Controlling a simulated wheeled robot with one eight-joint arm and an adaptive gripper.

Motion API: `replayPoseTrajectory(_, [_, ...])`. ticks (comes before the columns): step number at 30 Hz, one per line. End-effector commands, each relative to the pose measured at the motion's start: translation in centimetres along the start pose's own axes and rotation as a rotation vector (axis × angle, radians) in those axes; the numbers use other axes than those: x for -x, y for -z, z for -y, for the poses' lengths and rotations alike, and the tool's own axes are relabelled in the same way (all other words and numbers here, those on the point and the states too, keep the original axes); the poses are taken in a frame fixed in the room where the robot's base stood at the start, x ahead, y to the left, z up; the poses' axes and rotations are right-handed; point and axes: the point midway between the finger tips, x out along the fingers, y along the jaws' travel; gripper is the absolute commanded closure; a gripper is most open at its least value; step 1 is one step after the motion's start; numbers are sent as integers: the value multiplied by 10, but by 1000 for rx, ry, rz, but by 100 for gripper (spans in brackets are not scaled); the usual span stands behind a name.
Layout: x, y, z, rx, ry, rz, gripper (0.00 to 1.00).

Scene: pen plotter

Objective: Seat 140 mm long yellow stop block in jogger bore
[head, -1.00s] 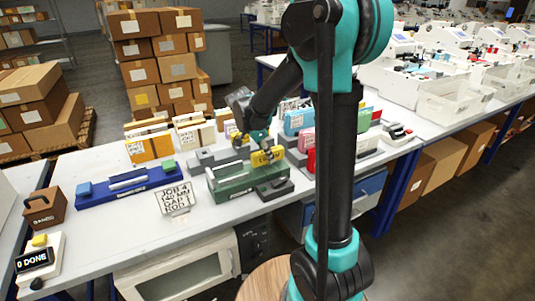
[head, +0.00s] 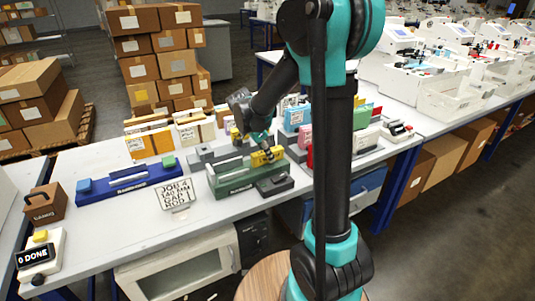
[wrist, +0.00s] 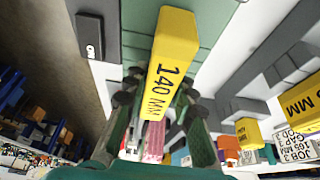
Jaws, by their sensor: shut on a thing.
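The yellow stop block (head: 268,156), marked 140 MM, is at the right end of the green jogger (head: 230,178) in the head view. My gripper (head: 262,143) is shut on the block from above and behind. In the wrist view the block (wrist: 172,60) lies lengthwise between my gripper's fingers (wrist: 158,103), its printed face toward the camera, with the green jogger surface (wrist: 215,22) behind it. The jogger bore is hidden, so I cannot tell whether the block is in it or just above it.
A blue fixture (head: 130,188) stands left of the jogger, and a job sign (head: 177,194) stands in front. A dark grey block (head: 274,185) sits by the jogger's right front. Coloured boxes (head: 296,118) crowd behind.

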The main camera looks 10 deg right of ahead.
Motion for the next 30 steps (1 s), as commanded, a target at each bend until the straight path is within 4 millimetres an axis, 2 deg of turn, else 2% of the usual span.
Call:
replayPoseTrajectory(2, [-1,0,0,0,0,0,100])
replayPoseTrajectory(3, [-1,0,0,0,0,0,70])
replayPoseTrajectory(8, [-1,0,0,0,0,0,51])
replayPoseTrajectory(16, [-1,0,0,0,0,0,51])
replayPoseTrajectory(20, [6,-1,0,1,0,0,51])
replayPoseTrajectory(23, [19,-1,0,1,1,0,51])
replayPoseTrajectory(30, [67,-1,0,2,1,0,51])
